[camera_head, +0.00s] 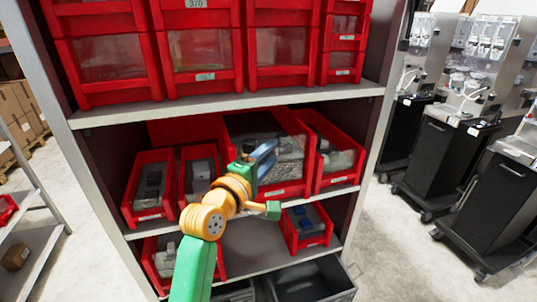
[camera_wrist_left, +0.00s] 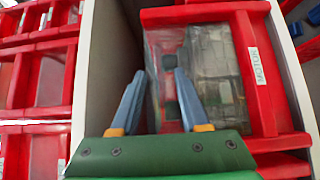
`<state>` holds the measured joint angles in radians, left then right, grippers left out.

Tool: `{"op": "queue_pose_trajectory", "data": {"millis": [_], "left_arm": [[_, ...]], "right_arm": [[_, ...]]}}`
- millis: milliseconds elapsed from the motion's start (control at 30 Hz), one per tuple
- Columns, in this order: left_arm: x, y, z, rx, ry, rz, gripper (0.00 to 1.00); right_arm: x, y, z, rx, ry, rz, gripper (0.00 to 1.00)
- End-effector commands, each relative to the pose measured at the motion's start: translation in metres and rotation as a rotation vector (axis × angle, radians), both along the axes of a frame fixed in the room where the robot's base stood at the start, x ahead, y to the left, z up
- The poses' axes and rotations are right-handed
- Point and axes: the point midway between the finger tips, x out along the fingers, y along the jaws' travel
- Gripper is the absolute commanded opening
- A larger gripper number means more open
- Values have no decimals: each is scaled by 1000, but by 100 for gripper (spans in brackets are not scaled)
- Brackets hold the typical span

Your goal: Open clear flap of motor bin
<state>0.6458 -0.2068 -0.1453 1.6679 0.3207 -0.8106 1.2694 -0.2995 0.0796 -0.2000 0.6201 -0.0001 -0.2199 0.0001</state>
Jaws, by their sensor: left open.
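The motor bin (camera_head: 291,188) is a wide red bin on the middle shelf in the head view, with grey parts inside. In the left wrist view the bin (camera_wrist_left: 256,72) appears sideways, with a white MOTOR label on its red front. A see-through area (camera_wrist_left: 215,62) shows grey blocky parts; I cannot tell the flap's exact position. My left gripper (camera_head: 268,153) is in front of the bin's left part, over its opening. In the left wrist view the gripper (camera_wrist_left: 158,76) has its two blue fingers apart, with nothing clearly held between them. My right gripper is out of view.
Smaller red bins (camera_head: 153,187) stand to the left, and another (camera_head: 335,150) to the right. A row of closed red bins (camera_head: 200,50) sits on the shelf (camera_head: 230,106) above. The grey rack side (camera_head: 375,150) bounds the right. Black carts (camera_head: 440,150) stand beyond.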

Motion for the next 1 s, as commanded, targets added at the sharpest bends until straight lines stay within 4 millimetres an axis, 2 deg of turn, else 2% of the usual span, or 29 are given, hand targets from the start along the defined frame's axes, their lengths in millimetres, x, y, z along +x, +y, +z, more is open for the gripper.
{"op": "queue_pose_trajectory", "data": {"millis": [33,200,1000], "left_arm": [[0,0,0,0,0,0,42],[0,0,0,0,1,0,0],[0,0,-1,1,2,0,0]], "right_arm": [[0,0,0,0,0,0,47],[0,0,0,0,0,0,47],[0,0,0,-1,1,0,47]]}}
